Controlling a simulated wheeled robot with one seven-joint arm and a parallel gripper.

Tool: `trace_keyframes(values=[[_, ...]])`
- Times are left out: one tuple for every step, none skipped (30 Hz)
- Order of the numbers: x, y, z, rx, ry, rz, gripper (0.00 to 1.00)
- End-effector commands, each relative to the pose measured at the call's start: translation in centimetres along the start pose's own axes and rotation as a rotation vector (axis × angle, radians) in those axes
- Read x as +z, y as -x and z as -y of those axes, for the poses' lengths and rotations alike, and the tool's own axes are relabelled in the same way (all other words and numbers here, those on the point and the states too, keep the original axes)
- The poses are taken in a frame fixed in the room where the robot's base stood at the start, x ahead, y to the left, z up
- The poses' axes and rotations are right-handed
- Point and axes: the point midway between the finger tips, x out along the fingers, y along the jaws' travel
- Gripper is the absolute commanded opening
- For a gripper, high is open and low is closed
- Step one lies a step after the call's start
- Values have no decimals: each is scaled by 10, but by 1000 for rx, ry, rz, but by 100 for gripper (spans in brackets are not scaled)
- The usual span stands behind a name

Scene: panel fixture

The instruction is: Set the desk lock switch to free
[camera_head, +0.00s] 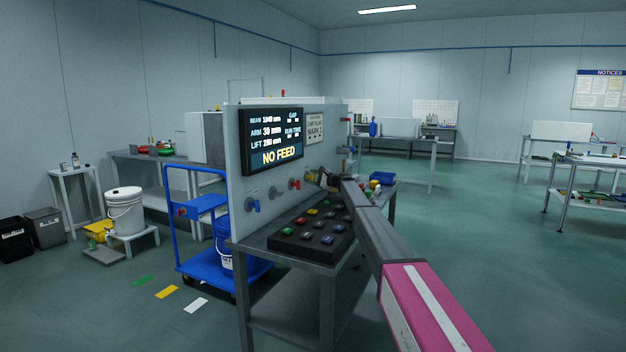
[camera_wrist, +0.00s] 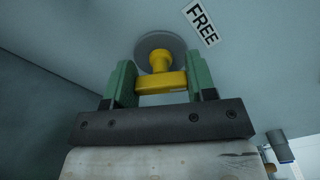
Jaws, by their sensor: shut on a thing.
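The lock switch is a yellow handle (camera_wrist: 160,59) on a round grey plate (camera_wrist: 178,44) in the wrist view. Its crossbar lies between the green fingers of my gripper (camera_wrist: 160,82), which is shut on it. A white FREE label (camera_wrist: 201,23) is on the panel to the upper right of the plate. Any other label of this switch is out of view or hidden. In the head view, the yellow handle (camera_head: 309,177) is at the right of a row of panel knobs, and my gripper (camera_head: 322,179) reaches it, partly hidden by my arm.
The panel (camera_head: 240,150) carries a screen (camera_head: 272,140) reading NO FEED. Blue (camera_head: 253,206) and red (camera_head: 295,184) handles sit left of the yellow one. A dark button box (camera_head: 300,243) lies on the desk just below. A blue trolley (camera_head: 200,268) stands left.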

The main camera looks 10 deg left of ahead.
Motion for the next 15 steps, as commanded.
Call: trace_keyframes(values=[[0,1,-1,1,45,1,27],[0,0,-1,1,73,1,27],[0,1,-1,1,110,1,27],[0,1,-1,1,137,1,27],[0,1,-2,1,165,1,27],[0,1,-2,1,199,1,27],[0,1,-2,1,225,1,27],[0,1,-2,1,250,1,27],[0,1,-2,1,282,1,27],[0,1,-2,1,304,1,27],[0,1,-2,1,326,1,27],[0,1,-2,1,355,1,27],[0,1,-2,1,375,1,27],[0,1,-3,1,393,1,27],[0,1,-3,1,416,1,27]])
